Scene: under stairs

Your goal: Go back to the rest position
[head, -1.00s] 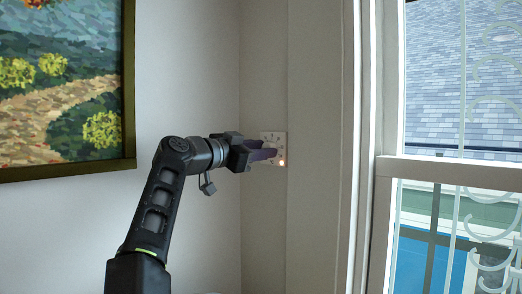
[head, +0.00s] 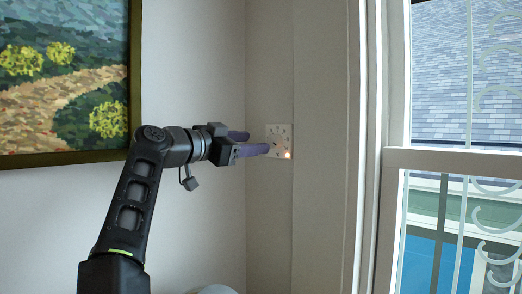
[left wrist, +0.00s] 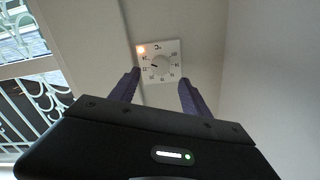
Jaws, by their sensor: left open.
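My left gripper (head: 254,143) is open and empty, with its two purple fingers pointing right toward the wall. A white square dial plate (head: 281,139) with a lit orange lamp at its lower right is on the wall just beyond the fingertips. In the left wrist view the same dial plate (left wrist: 158,62) shows with a round knob and marks around it, between and beyond the spread fingers (left wrist: 158,82). The fingers appear apart from the knob. My right gripper is not in view.
A framed landscape painting (head: 60,80) hangs on the wall at the left. A window (head: 455,150) with a white frame and curled bars stands at the right. A pale rounded thing (head: 215,289) shows at the bottom edge.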

